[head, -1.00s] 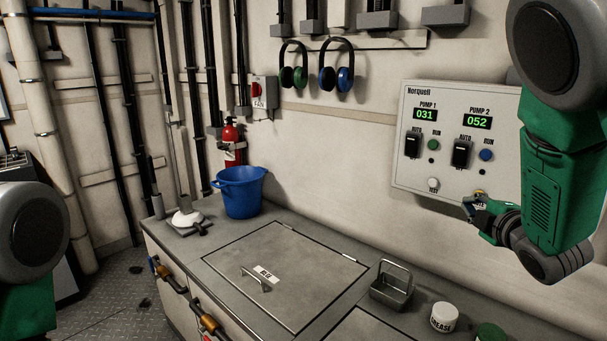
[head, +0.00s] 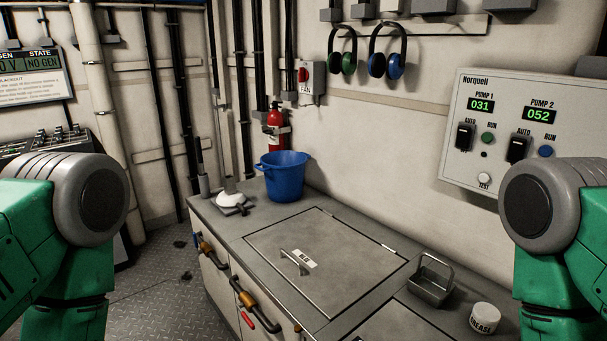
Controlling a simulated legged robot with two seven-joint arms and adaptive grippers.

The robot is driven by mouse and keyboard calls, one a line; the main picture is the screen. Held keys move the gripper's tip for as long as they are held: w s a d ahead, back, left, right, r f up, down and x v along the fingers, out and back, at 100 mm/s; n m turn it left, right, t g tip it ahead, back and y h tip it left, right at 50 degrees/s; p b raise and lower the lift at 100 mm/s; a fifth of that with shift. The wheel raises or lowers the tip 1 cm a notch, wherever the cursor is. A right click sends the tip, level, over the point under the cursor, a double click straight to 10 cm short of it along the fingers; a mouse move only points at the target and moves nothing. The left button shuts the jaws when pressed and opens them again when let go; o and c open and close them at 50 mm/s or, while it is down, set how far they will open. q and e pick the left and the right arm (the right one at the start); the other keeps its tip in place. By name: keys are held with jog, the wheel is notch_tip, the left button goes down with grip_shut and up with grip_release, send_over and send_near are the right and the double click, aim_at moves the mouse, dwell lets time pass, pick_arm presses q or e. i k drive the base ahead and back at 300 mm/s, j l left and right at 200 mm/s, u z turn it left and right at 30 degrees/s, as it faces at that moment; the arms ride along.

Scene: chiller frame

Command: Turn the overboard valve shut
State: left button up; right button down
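No label in view names the overboard valve. On the front of the counter are two dark pipes with brass-coloured valve bodies. The farther valve (head: 207,246) has a small blue part at its left end. The nearer valve (head: 242,293) has a red lever (head: 247,320) close below it, slanting down to the right. I cannot tell how far either valve is turned. My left arm fills the left edge and my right arm the right edge, but both grippers are out of view.
The grey counter (head: 222,220) carries a blue bucket (head: 284,178), a plunger-like tool (head: 230,199), a hatch lid (head: 340,245), a metal basket (head: 430,284) and a grease tub (head: 485,318). A pump panel (head: 465,174) hangs on the right wall.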

aim_at(241, 305)
jog(key=j+z, duration=0.45)
jog(key=i+j+z, duration=0.1)
jog(key=j+z, duration=0.15)
jog(key=z, duration=0.15)
